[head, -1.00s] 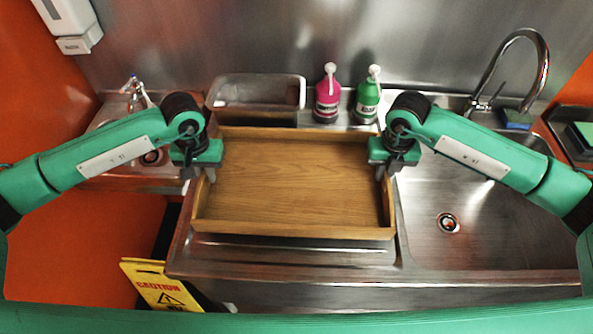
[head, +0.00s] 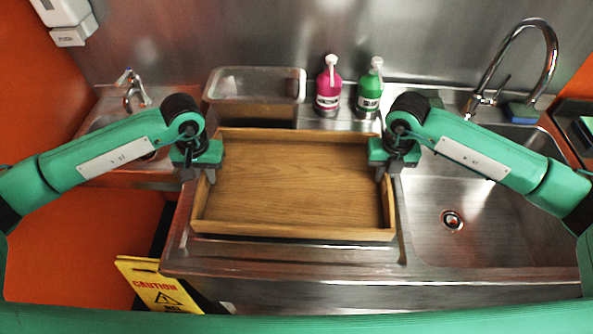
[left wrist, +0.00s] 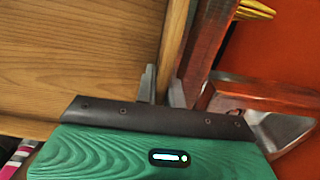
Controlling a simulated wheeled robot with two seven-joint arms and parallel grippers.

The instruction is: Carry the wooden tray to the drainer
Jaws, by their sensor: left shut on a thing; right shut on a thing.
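The wooden tray (head: 295,185) is a shallow empty rectangle with raised walls, held level in the head view. It is over the metal drainer (head: 300,254), whose ridged front part shows below the tray's near wall. My left gripper (head: 207,177) is shut on the tray's left wall, and my right gripper (head: 383,174) is shut on its right wall. The left wrist view shows the fingers (left wrist: 162,88) on either side of the tray wall (left wrist: 174,38). Most of the drainer is hidden under the tray. I cannot tell whether the tray touches it.
A clear bin (head: 254,96), a pink bottle (head: 328,90) and a green bottle (head: 369,90) stand behind the tray. The empty sink basin (head: 480,225) with a tall tap (head: 549,60) is at right. A yellow caution sign (head: 158,286) stands at the lower left.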

